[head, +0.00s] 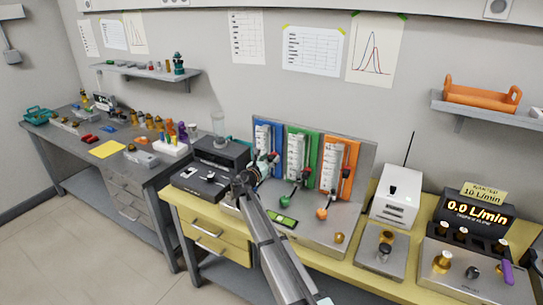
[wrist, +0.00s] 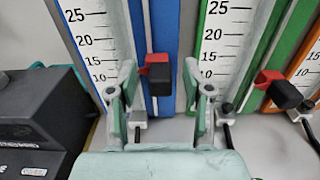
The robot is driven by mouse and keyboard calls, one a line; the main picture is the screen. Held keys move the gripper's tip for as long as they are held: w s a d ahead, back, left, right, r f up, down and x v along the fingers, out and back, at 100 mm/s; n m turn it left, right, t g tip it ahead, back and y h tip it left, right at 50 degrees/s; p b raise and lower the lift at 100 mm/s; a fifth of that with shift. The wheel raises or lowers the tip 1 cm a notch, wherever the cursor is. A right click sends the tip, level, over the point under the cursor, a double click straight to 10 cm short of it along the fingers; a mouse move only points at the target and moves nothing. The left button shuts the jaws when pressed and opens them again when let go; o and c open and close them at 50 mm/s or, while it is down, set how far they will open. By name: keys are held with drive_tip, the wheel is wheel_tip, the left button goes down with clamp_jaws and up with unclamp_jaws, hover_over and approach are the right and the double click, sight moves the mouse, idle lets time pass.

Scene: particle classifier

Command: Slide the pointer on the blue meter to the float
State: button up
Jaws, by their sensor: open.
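The blue meter (head: 262,133) stands leftmost of three meters on an upright metal panel; its lower part is hidden behind my gripper in the head view. In the wrist view its white scale (wrist: 95,38) shows, with marks from 25 down to 10. Its red and black pointer (wrist: 159,78) sits on the blue strip right of the scale, near the 10 to 15 marks. My gripper (wrist: 160,85) is open, with one finger on each side of the pointer and gaps visible. I cannot make out the float; the left finger covers part of the lower scale.
The green meter (wrist: 229,35) stands close on the right with its own red and black pointer (wrist: 279,90). The orange meter (head: 349,165) is beyond it. A dark box (wrist: 38,115) stands close left. Valve knobs and a green level (head: 282,219) lie below the panel.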

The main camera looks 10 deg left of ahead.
drive_tip(key=shift+x, duration=0.75)
clamp_jaws()
drive_tip(key=shift+f+b, duration=0.75)
drive_tip(key=shift+f, duration=0.1)
drive_tip(key=shift+r, duration=0.1)
unclamp_jaws()
